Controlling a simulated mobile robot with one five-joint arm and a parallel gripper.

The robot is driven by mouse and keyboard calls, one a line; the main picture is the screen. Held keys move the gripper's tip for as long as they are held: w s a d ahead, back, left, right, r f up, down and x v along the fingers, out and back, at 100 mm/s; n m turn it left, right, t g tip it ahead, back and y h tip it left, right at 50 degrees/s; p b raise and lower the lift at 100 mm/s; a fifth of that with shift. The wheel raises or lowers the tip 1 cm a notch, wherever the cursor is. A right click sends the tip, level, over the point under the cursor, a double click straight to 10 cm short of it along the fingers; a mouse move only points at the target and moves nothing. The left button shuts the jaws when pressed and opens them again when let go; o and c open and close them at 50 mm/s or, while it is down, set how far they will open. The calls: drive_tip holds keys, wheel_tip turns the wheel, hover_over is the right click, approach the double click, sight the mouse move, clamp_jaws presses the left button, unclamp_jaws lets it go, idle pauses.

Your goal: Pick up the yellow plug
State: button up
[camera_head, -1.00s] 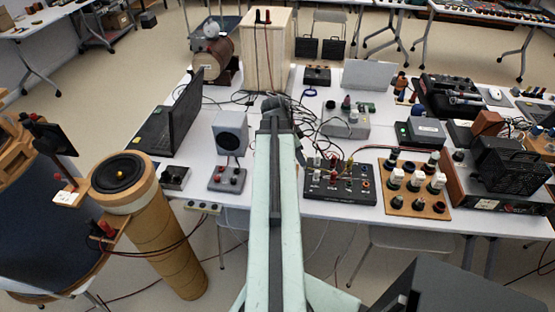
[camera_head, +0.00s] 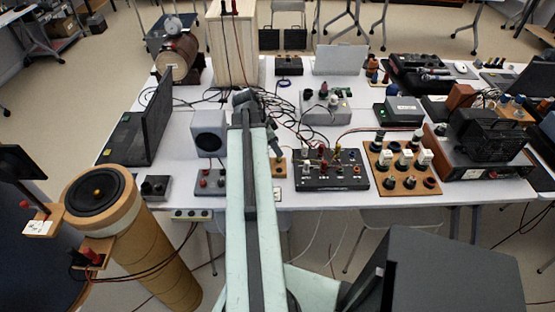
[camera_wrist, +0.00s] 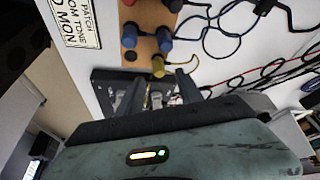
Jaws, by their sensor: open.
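The yellow plug (camera_wrist: 158,67) stands at the near edge of a small wooden board (camera_wrist: 146,42) in the wrist view. The fingers look empty and apart from the plug. In the head view part of the small wooden board (camera_head: 279,170) shows right of my arm; I cannot make out the yellow plug there.
A black panel with knobs and plugs (camera_head: 331,182) lies close right of the board. A grey speaker box (camera_head: 208,142) and a small grey box (camera_head: 207,184) stand left of my arm. Loose cables (camera_wrist: 225,35) run beside the board. A white label (camera_wrist: 77,22) lies left of it.

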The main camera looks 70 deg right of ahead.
drive_tip(key=b+x, duration=0.4)
drive_tip(key=x, duration=0.1)
drive_tip(key=shift+a+f, duration=0.1)
clamp_jaws()
drive_tip(key=shift+r, duration=0.25)
wheel_tip(320, 180, up, 10)
drive_tip(key=p, duration=1)
wheel_tip(320, 180, up, 4)
drive_tip(key=p, duration=0.4)
drive_tip(key=shift+f, duration=0.1)
